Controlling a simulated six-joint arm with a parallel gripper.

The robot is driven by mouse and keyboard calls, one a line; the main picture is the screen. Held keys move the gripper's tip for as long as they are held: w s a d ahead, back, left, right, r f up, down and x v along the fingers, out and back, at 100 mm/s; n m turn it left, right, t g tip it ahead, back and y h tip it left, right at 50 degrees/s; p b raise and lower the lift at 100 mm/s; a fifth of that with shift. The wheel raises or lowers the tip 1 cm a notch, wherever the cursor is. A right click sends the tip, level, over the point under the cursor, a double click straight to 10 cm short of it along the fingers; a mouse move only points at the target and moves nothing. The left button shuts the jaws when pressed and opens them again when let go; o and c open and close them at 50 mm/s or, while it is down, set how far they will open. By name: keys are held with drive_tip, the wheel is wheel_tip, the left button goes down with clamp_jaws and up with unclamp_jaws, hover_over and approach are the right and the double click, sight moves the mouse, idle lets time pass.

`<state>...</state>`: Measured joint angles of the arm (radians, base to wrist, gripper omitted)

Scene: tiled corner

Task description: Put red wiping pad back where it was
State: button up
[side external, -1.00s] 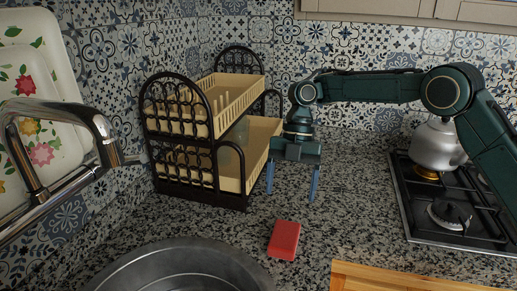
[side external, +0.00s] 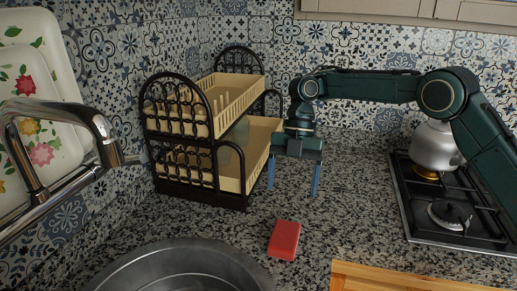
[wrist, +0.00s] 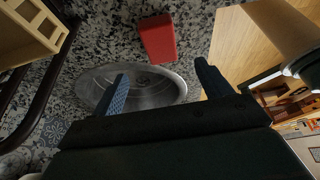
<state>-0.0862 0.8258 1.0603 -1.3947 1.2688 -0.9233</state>
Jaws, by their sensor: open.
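The red wiping pad (side external: 284,240) lies flat on the speckled granite counter, just right of the round metal sink. It also shows in the wrist view (wrist: 158,39), beyond my fingertips and near the top of the picture. My gripper (side external: 293,192) points down with its two blue fingers apart and nothing between them. It is above the counter, behind the pad and right of the dish rack. In the wrist view the open fingers (wrist: 160,80) frame the sink, and the pad is apart from them.
The two-tier dish rack (side external: 214,131) stands close to the left of my gripper. The sink basin (side external: 180,268) is at the front and the faucet (side external: 60,115) at the left. A wooden board (side external: 400,280) lies front right. A kettle (side external: 434,150) stands on the stove at the right.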

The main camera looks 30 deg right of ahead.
drive_tip(key=shift+r, duration=0.1)
drive_tip(key=s+d+r+m+t, duration=0.4)
drive_tip(key=s+r+m, duration=0.8)
drive_tip(key=r+m, duration=0.15)
drive_tip(key=s+d+f+m+t+h, duration=0.1)
drive_tip(key=s+d+f+m+t, duration=0.1)
drive_tip(key=s+d+m, duration=0.4)
drive_tip(key=s+d+f+m+t+h, duration=0.2)
drive_tip(key=s+d+m, duration=0.4)
drive_tip(key=s, duration=0.7)
drive_tip(key=shift+m+t, duration=0.4)
drive_tip(key=shift+m, duration=0.35)
drive_tip(key=shift+w, duration=0.1)
